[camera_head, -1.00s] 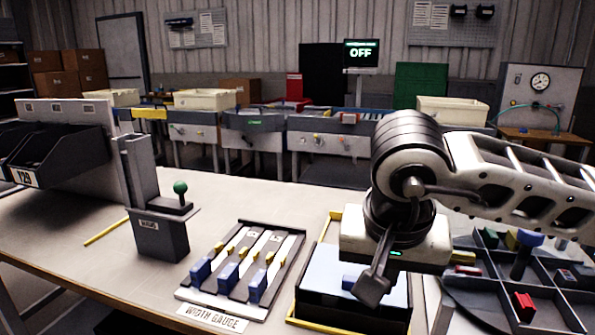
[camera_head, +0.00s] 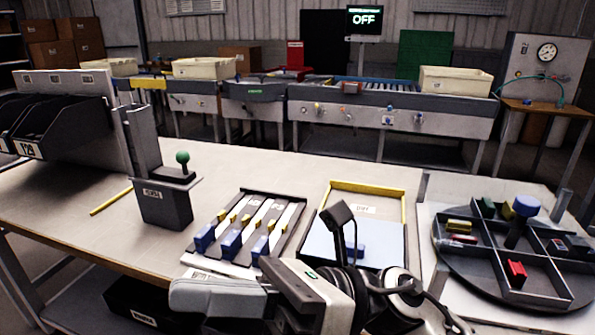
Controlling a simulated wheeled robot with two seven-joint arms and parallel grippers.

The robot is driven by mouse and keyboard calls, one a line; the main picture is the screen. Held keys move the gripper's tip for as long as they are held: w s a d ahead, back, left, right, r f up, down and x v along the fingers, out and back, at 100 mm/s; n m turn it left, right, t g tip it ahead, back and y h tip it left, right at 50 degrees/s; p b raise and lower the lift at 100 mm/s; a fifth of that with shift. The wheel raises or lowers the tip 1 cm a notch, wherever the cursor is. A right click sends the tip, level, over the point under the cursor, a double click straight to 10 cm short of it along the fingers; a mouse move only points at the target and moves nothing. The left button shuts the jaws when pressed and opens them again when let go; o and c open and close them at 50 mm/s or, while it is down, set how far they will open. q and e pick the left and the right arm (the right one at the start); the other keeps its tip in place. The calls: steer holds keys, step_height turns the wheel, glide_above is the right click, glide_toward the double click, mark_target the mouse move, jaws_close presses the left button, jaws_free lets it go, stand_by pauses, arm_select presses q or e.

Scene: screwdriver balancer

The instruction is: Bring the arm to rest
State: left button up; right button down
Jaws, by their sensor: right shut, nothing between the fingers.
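My right gripper (camera_head: 338,214) is low at the bottom centre of the head view. Its dark fingers point up and away, in front of the yellow-edged tray (camera_head: 405,205). The fingers are shut with nothing between them. The white wrist and arm links fold in below it and cover the near part of the tray. My left gripper is not in view.
The width gauge (camera_head: 290,222) with blue blocks stands left of the gripper. Farther left is a dark grey stand with a green-knobbed lever (camera_head: 182,158). A round divided tray (camera_head: 450,262) with small parts and a blue knob is at right. Bare table lies behind the gauge.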

steer(key=w+d+f+m+t+y, duration=0.1)
steer(key=w+d+m+t, duration=0.25)
steer(key=m+t, duration=0.6)
steer(key=w+d+f+m+t, duration=0.1)
steer(key=w+d+m+t, duration=0.1)
steer(key=w+m+t, duration=0.55)
steer(key=w+d+f+m+t+h, duration=0.1)
steer(key=d+f+m+t+h, duration=0.35)
steer(key=m, duration=0.55)
steer(key=d+f+m+t+h, duration=0.25)
steer(key=f+m+h, duration=0.4)
steer(key=m, duration=0.35)
steer(key=s+d+f+m+g+h, duration=0.2)
steer(key=s+f+m, duration=0.1)
steer(key=f, duration=0.4)
steer(key=s+d+f+m+g+h, duration=0.2)
steer(key=s+d+f+m+h, duration=0.1)
steer(key=f+m, duration=0.3)
steer(key=s+d+f+m+g+h, duration=0.3)
steer(key=s+f+m, duration=0.1)
steer(key=f, duration=0.5)
steer(key=shift+s+d+p, duration=0.25)
steer(key=shift+s+p, duration=0.15)
steer(key=shift+p, duration=0.05)
